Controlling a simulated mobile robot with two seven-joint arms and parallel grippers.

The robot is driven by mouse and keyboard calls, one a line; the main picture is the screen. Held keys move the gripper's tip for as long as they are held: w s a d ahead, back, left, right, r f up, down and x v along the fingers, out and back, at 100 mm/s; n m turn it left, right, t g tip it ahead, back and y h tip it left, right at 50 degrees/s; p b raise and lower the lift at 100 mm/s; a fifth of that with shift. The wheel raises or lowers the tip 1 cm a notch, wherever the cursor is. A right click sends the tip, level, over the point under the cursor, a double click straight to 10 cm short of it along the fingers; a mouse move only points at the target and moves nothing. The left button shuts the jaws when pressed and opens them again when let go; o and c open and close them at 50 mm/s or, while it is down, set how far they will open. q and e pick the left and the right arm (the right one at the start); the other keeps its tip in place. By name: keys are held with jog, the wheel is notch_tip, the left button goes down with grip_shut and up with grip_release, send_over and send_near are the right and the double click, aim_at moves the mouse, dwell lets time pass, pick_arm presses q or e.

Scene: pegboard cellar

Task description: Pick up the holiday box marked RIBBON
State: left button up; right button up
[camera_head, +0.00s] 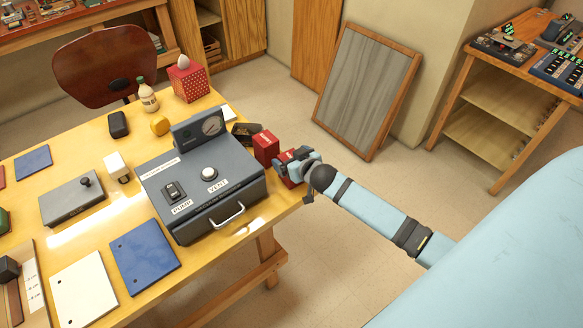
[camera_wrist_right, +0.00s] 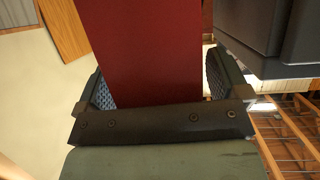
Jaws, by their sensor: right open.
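A red box (camera_head: 265,147) stands at the table's right edge, beside the grey vacuum unit. More red (camera_head: 289,183) shows just below my right gripper; I cannot tell whether it is a second box. My right gripper (camera_head: 294,160) is at this edge, with its arm coming in from the right. In the right wrist view a plain dark red box (camera_wrist_right: 140,45) lies between the two open fingers, which do not visibly clamp it. No RIBBON marking is readable in either view. My left gripper is not in view.
The grey unit (camera_head: 203,190) with a gauge and front handle stands close left of the gripper. A dark item (camera_head: 246,131) lies behind the red box.

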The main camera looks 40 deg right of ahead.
jog(key=c, duration=1.1)
jog(key=shift+r, duration=0.1)
